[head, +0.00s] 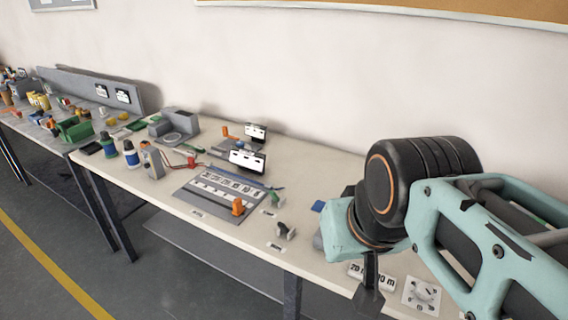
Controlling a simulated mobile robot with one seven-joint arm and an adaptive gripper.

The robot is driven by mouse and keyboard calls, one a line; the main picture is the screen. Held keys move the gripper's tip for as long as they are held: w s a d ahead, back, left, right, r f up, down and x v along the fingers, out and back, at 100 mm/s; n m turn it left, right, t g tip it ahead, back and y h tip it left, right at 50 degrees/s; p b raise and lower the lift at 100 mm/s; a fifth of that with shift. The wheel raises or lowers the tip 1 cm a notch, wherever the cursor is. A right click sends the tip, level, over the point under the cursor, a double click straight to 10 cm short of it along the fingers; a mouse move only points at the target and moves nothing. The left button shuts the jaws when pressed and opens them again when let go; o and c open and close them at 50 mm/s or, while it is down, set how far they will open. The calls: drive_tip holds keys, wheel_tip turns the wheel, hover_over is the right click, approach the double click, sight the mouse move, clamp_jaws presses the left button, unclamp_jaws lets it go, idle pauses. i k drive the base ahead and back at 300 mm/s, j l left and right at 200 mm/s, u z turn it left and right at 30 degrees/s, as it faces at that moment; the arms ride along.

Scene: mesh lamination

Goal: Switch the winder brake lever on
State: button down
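My arm reaches in from the right over the bench, and my gripper (369,292) points down near the bench's front edge. Its dark fingers are small and partly merged in this view, so I cannot tell whether they are open or shut. A small dark lever-like piece (284,230) stands near the front edge, left of my gripper and apart from it. A green piece (275,200) is just behind it, and an orange knob-like piece (238,207) stands at the corner of a grey panel. No readable label shows which one is the winder brake lever.
The cream bench (320,185) has clear room behind the small levers. A grey panel (205,202) with white labels lies to the left. A dial plate (422,294) and a number display (372,277) lie near my gripper. Bottles (131,154) and tools crowd the far left.

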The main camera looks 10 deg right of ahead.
sight(283, 228)
drive_tip(key=k+z, duration=0.2)
drive_tip(key=l+u, duration=0.25)
drive_tip(key=l, duration=0.4)
drive_tip(key=k+l+u, duration=0.1)
drive_tip(key=l+u, duration=0.15)
drive_tip(key=l, duration=0.35)
drive_tip(key=i+j+u, duration=0.3)
drive_tip(key=i+j, duration=0.3)
